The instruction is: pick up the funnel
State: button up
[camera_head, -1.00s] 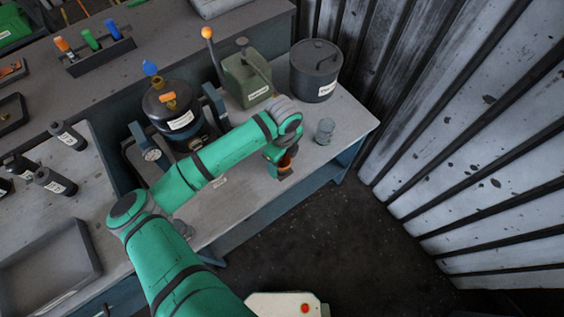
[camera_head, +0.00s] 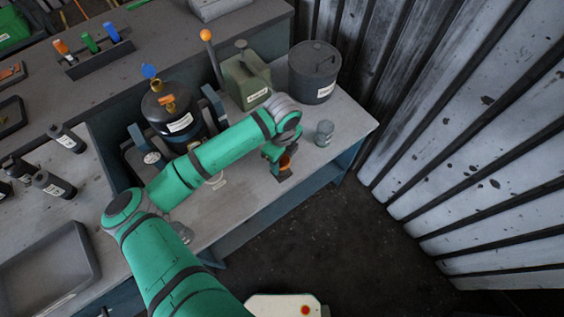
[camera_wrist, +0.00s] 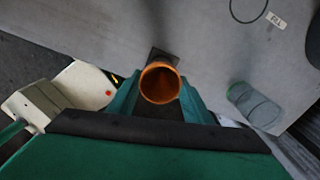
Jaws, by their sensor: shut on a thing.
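The orange funnel (camera_wrist: 160,84) shows in the wrist view with its round mouth facing the camera, between the two green fingers. My gripper (camera_wrist: 160,95) is shut on it. In the head view the funnel (camera_head: 285,163) is a small orange patch at my gripper (camera_head: 281,165), near the front edge of the grey bench. A dark square piece (camera_wrist: 162,56) shows just beyond the funnel; I cannot tell whether they touch. The funnel's lower part is hidden.
A glass jar (camera_head: 324,133) stands right of my gripper on the bench (camera_head: 235,205). Behind are a green can (camera_head: 246,80), a dark lidded drum (camera_head: 313,72) and a black tank (camera_head: 172,112). A corrugated wall (camera_head: 480,150) rises at the right.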

jog(key=s+a+r, duration=0.3)
jog(key=s+r, duration=0.8)
jog(key=s, duration=0.2)
jog(key=shift+s, duration=0.35)
